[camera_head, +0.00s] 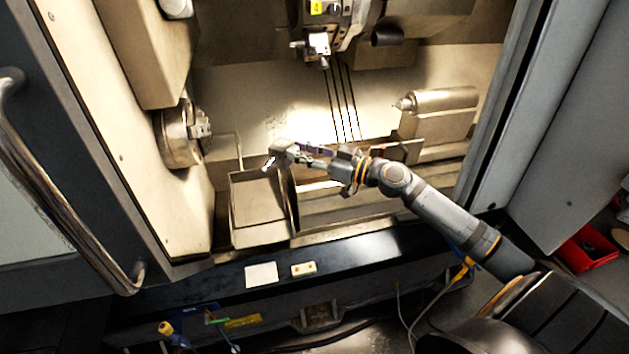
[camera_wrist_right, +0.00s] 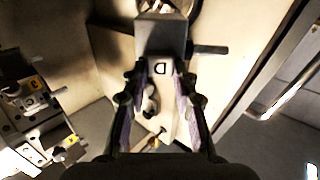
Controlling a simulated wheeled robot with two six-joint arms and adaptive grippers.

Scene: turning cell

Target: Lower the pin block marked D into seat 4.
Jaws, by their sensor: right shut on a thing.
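The pin block marked D (camera_wrist_right: 162,38) is grey with a dark pin out to the right, and its letter D reads in the right wrist view. In the head view the block (camera_head: 283,146) is small, held inside the machine above the open tray. My right gripper (camera_wrist_right: 160,82) is shut on the block; it also shows in the head view (camera_head: 300,152). The turret (camera_head: 335,22) hangs at the top centre, well apart from the block, with a yellow label I cannot read. I cannot identify seat 4. My left gripper is not in view.
A chuck (camera_head: 180,135) is on the left wall and a tailstock (camera_head: 440,104) on the right. An open metal tray (camera_head: 236,212) stands below the block. The door handle (camera_head: 62,195) is at far left. A red bin (camera_head: 590,256) is at far right.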

